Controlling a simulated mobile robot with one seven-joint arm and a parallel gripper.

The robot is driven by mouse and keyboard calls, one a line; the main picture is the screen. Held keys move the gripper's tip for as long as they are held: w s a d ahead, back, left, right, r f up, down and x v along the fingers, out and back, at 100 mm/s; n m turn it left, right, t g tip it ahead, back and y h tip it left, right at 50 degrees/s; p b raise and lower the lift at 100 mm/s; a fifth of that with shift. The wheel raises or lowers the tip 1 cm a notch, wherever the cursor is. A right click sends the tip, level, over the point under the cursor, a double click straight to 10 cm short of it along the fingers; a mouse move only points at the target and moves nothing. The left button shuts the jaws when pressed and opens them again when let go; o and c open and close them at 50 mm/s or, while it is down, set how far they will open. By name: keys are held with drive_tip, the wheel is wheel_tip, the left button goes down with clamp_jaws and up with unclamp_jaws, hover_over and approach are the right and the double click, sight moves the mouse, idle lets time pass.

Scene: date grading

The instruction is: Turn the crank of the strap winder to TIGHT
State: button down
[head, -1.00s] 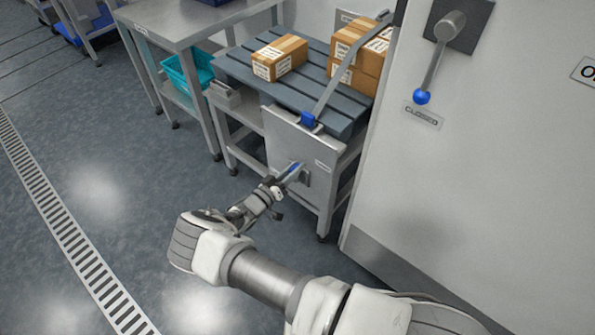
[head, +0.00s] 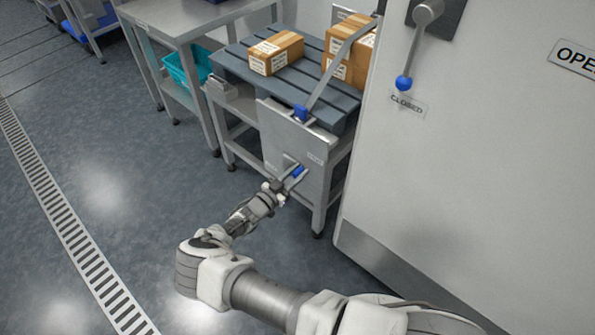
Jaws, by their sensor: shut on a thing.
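The strap winder's steel panel (head: 281,128) is on the front end of a slatted grey stand. Its crank has a blue grip (head: 298,171) low on the panel. My gripper (head: 287,183) is at the crank from the front left, shut on its blue grip; the fingers partly hide the crank arm. A small label (head: 315,158) is right of the crank, too small to read.
Cardboard boxes (head: 276,53) sit on the slatted top (head: 235,60). A large pale door (head: 450,170) with a blue-knobbed lever (head: 404,82), by a CLOSED label, stands close on the right. A steel table (head: 180,18) is behind left. The floor at left is clear.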

drive_tip(key=shift+s+d+f, duration=0.15)
drive_tip(key=shift+d+f, duration=0.1)
drive_tip(key=shift+d, duration=0.05)
drive_tip(key=c, duration=0.6)
unclamp_jaws()
drive_tip(key=shift+a+r, duration=0.15)
drive_tip(key=shift+a, duration=0.1)
drive_tip(key=p+v, duration=0.2)
drive_tip(key=v, duration=1.5)
drive_tip(key=shift+p, duration=0.35)
